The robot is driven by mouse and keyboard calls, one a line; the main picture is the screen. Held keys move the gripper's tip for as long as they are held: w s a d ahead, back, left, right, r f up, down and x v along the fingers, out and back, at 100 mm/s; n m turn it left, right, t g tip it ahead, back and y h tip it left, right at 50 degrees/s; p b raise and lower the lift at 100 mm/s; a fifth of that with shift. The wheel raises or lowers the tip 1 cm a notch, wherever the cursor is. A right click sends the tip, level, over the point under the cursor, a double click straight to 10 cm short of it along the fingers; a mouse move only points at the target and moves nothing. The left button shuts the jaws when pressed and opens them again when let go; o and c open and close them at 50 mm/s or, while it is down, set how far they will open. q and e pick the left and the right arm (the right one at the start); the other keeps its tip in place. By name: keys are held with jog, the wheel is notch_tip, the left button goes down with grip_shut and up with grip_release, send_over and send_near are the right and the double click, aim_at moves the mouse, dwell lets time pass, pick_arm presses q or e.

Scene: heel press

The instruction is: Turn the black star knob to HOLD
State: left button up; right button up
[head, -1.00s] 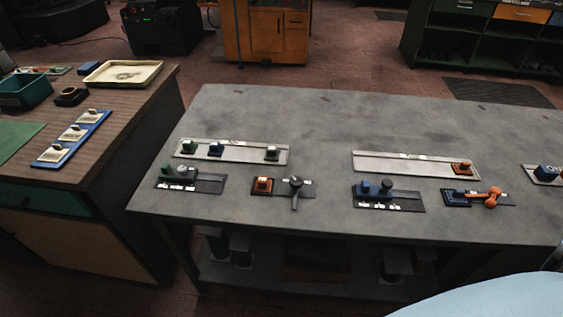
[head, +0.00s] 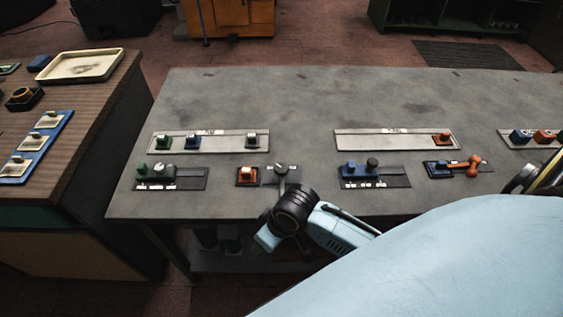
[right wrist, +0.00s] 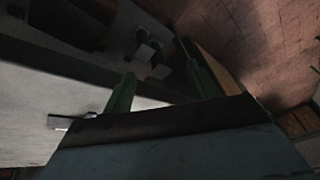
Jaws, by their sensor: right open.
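A dark grey knob with arms (head: 281,171) sits on a small dark panel right of an orange switch block (head: 247,175), near the table's front edge. A short black round knob (head: 372,163) stands beside a blue block on another panel to the right. I cannot tell for certain which is the star knob, nor read the labels. My right arm reaches in from the right, its black wrist just in front of the armed knob and partly covering its panel. In the right wrist view my right gripper (right wrist: 163,88) has its fingers apart and empty. My left gripper is not in view.
The grey table (head: 290,105) has a clear back half. A green-block panel (head: 185,183) is left; an orange lever (head: 468,164) is right. A wooden bench (head: 105,120) stands beyond a gap on the left.

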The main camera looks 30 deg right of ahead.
notch_tip(320, 180, up, 6)
jog(key=w+a+n, duration=0.1)
jog(key=a, duration=0.1)
jog(key=m+g+h, duration=0.2)
jog(key=g+h, duration=0.1)
send_near(281, 168)
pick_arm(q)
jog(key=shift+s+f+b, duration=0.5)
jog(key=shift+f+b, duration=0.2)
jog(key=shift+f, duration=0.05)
pick_arm(e)
jog(key=f, duration=0.8)
jog(key=shift+d+f, duration=0.25)
jog(key=shift+c, duration=0.3)
grip_shut()
